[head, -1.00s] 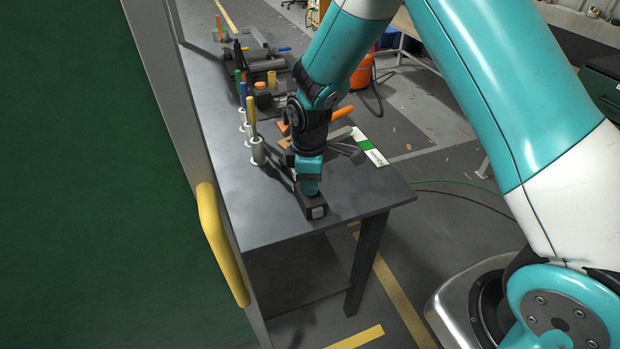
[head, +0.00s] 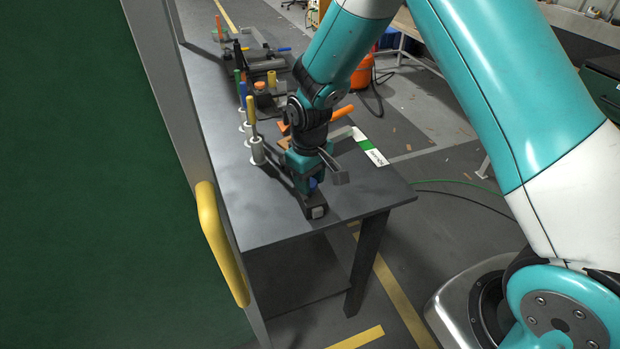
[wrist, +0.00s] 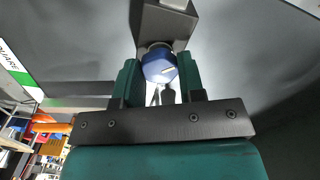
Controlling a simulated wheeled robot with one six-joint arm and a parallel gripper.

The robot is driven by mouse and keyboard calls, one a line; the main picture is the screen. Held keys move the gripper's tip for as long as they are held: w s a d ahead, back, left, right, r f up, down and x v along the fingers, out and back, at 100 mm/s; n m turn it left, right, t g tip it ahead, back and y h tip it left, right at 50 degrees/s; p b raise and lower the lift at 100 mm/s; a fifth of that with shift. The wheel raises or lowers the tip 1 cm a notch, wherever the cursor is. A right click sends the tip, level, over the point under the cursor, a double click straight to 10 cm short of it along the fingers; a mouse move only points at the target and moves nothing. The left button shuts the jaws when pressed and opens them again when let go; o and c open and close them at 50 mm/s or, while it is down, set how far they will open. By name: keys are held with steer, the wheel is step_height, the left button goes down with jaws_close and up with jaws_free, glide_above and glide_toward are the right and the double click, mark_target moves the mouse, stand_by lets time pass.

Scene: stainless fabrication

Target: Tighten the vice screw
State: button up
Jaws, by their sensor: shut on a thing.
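The vice (head: 316,211) is a small dark block near the bench's front corner, and its dark grey body (wrist: 165,25) shows at the top of the wrist view. The vice screw has a round blue knob (wrist: 158,67) with a pale mark on its face. A bit of the blue knob (head: 313,183) shows under my gripper in the head view. My gripper (wrist: 160,75) is shut on the knob, one finger on each side. In the head view my gripper (head: 308,180) hides most of the screw.
The grey bench (head: 270,225) is clear along its front. White holders (head: 257,150) with coloured-handled tools stand left of my arm. A green-and-white square (head: 370,150) and an orange handle (head: 342,112) lie to the right.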

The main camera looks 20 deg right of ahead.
steer(key=m, duration=0.4)
steer(key=shift+m, duration=2.3)
steer(key=o, duration=0.9)
steer(key=shift+r, duration=0.1)
step_height(320, 180, up, 17)
steer(key=shift+r+b, duration=0.15)
steer(key=shift+b, duration=0.8)
